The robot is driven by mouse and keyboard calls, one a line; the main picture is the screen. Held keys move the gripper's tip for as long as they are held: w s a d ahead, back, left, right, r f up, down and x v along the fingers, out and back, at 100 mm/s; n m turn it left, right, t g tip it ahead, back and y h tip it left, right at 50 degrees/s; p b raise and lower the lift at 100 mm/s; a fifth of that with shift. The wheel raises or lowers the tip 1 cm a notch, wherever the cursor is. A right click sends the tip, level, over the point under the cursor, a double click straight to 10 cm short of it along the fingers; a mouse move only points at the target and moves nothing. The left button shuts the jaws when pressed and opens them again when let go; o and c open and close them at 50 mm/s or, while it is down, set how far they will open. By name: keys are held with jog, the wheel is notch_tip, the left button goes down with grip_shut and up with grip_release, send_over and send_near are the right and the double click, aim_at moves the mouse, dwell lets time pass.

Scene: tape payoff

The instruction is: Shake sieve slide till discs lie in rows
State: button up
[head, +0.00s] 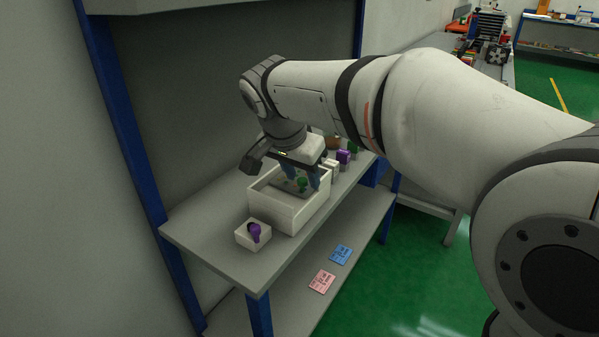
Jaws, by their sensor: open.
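My gripper (303,179) points down into an open white box (287,213) on the grey bench. Its blue fingers are open, one on each side of a green knob (302,184) inside the box. I cannot tell whether they touch the knob. A grey surface shows around the knob, with small marks too small to make out. I cannot tell for sure which part is the sieve slide. No discs or rows can be made out, as the gripper and the box wall hide much of the inside.
A small white block with a purple knob (255,232) stands at the bench's near end. Other small blocks with purple (344,156) and green knobs stand behind the box. Pink (322,281) and blue (341,254) cards lie on the lower shelf. Blue posts (121,120) frame the bench.

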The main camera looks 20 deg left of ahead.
jog(key=shift+r, duration=0.1)
jog(key=d+p+v, duration=0.1)
jog(key=p+v, duration=0.1)
jog(key=v, duration=0.5)
jog(key=shift+a+r, duration=0.3)
jog(key=shift+a, duration=0.25)
jog(key=shift+s, duration=0.1)
